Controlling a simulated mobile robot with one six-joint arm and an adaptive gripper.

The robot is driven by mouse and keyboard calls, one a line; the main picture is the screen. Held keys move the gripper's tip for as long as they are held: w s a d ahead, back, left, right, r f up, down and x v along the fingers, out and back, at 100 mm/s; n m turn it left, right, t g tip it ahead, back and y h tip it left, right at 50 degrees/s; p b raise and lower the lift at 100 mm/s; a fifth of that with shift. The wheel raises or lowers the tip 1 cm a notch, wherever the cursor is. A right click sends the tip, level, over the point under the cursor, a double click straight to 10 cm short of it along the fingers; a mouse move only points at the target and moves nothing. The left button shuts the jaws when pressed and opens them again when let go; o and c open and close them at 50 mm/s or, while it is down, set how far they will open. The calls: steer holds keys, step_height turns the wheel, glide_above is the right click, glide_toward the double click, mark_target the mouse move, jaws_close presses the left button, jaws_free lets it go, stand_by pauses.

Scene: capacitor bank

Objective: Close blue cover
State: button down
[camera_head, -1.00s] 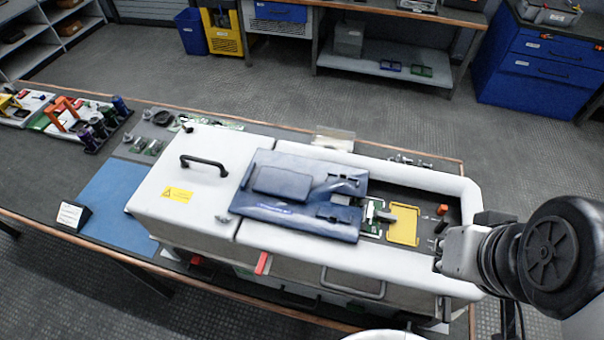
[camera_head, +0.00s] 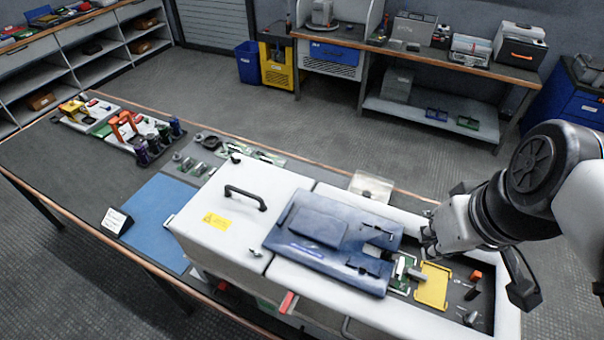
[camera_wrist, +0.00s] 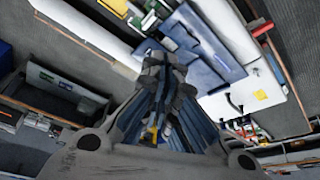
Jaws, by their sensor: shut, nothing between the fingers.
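The blue cover (camera_head: 322,240) lies on top of the white housing (camera_head: 222,205), left of an open recess. It has a raised rectangular panel and two dark latch-like parts toward its right side. It also shows in the wrist view (camera_wrist: 208,58). My gripper (camera_head: 428,245) is above the recess, close to the cover's right edge; I cannot tell whether they touch. In the wrist view my gripper (camera_wrist: 155,128) is shut and empty. The recess holds a yellow plate (camera_head: 433,286) and a green board partly hidden by the cover.
A black handle (camera_head: 245,197) stands up from the housing's left part. A small clear box (camera_head: 371,187) sits behind the housing. A blue mat (camera_head: 160,215), a small sign (camera_head: 113,221) and tools occupy the workbench on the left. Free floor lies behind the bench.

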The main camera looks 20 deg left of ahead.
steer(key=w+a+n+g+y+p, duration=0.1)
steer(key=w+a+n, duration=0.2)
steer(key=a, duration=0.4)
steer(key=w+a+n+g+p, duration=0.1)
steer(key=w+a+n+p, duration=0.1)
steer(key=w+a+n, duration=0.3)
steer(key=a+f+n+g+p, duration=0.1)
steer(key=a+f, duration=0.2)
steer(key=a, duration=0.3)
steer(key=a+f+n+y+p, duration=0.1)
steer(key=a+f+n, duration=0.1)
steer(key=a, duration=0.4)
steer(key=a+f+n+g+p, duration=0.1)
steer(key=a+f, duration=0.2)
steer(key=a, duration=0.3)
steer(key=x, duration=0.3)
steer(key=b+x, duration=0.1)
steer(key=x, duration=0.5)
steer(key=shift+w+d+f, duration=0.1)
steer(key=shift+w+f, duration=0.25)
steer(key=shift+f, duration=0.15)
steer(key=d+b, duration=1.2)
steer(key=d, duration=1.2)
steer(key=shift+s+d, duration=0.1)
steer(key=shift+d, duration=0.25)
